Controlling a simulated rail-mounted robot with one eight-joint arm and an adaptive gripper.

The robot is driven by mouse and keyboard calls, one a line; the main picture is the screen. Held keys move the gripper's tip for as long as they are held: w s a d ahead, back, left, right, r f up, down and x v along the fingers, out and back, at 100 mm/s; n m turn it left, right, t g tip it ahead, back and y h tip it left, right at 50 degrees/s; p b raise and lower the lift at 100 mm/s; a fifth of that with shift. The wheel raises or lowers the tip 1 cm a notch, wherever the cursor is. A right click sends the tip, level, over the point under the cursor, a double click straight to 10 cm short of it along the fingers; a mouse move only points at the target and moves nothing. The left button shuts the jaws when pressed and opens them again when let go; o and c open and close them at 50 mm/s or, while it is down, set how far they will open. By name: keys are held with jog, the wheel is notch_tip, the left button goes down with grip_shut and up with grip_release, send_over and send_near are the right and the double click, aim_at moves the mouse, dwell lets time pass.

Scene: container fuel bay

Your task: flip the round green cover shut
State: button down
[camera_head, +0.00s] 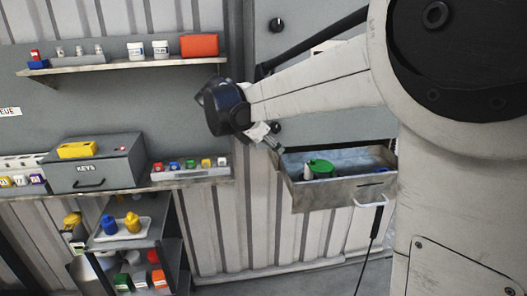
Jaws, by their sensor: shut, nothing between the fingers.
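The round green cover (320,167) shows inside the open grey metal tray (335,197) on the wall, right of the picture's middle. It is small here, and I cannot tell how far it is tilted or what is under it. A small white piece shows at its left. My gripper (277,148) is at the tray's back left corner, left of and above the green cover and apart from it. Its fingers are shut with nothing between them. The gripper is small and partly dark in this view.
A shelf (130,64) with jars and an orange box (199,45) is at upper left. A grey key box (97,163) and a rack of small coloured caps (190,170) stand on the lower shelf. A cart (125,240) with bottles is below. The tray has a front handle (371,203).

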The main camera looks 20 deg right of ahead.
jog(key=p, duration=0.1)
send_near(311, 164)
jog(key=x, duration=0.4)
jog(key=a+x, duration=0.1)
jog(key=shift+d+f, duration=0.3)
jog(key=shift+f, duration=0.4)
jog(key=shift+w+d, duration=0.2)
jog(key=shift+d, duration=0.45)
jog(key=shift+d, duration=0.1)
